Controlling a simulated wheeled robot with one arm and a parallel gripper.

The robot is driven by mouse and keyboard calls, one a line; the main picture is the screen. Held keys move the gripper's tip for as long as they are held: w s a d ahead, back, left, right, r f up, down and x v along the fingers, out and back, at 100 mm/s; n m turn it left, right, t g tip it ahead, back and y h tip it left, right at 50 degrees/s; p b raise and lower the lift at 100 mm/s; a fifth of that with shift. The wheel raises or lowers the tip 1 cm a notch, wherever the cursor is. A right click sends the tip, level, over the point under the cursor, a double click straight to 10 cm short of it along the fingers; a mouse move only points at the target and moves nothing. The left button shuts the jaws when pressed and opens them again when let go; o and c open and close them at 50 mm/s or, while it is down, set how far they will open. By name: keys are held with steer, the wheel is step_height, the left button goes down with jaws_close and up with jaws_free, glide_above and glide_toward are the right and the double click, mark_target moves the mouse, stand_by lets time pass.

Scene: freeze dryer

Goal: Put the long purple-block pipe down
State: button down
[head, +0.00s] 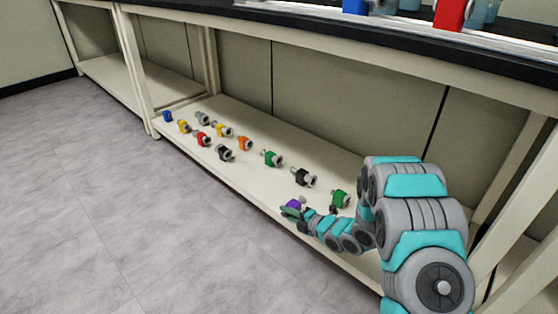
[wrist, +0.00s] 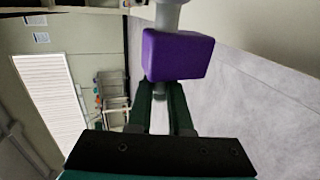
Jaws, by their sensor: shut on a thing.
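The purple-block pipe (head: 295,203) is at the end of my arm in the head view, over the front part of the cream lower shelf (head: 262,169). In the wrist view its purple block (wrist: 178,54) sits just beyond the fingertips, with a grey pipe part above it and a small grey part below. My gripper (wrist: 160,92) is shut on the grey pipe part below the block. It also shows in the head view (head: 291,212). I cannot tell whether the pipe touches the shelf.
A black worktop (head: 300,32) overhangs the shelf. A cream leg (head: 132,75) stands at the left. The grey floor (head: 120,210) is clear.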

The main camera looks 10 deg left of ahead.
mark_target(301, 199)
steer(key=w+a, duration=0.1)
steer(key=w, duration=0.4)
steer(key=w+a+f, duration=0.1)
steer(key=w+a, duration=0.1)
steer(key=w, duration=0.3)
steer(key=w+a+f, duration=0.1)
steer(key=w, duration=0.4)
steer(key=shift+w+a, duration=0.1)
steer(key=shift+a, duration=0.25)
steer(key=shift+f+b, duration=0.45)
steer(key=shift+f, duration=1.25)
steer(key=shift+f, duration=0.1)
steer(key=c, duration=0.8)
jaws_free()
steer(key=shift+c, duration=0.2)
steer(key=shift+d+r, duration=0.2)
steer(key=shift+d, duration=0.05)
steer(key=v, duration=1.1)
steer(key=shift+s+d+p, duration=0.2)
steer(key=shift+s+p, duration=0.1)
steer(key=shift+p, duration=0.1)
steer(key=shift+r, duration=0.15)
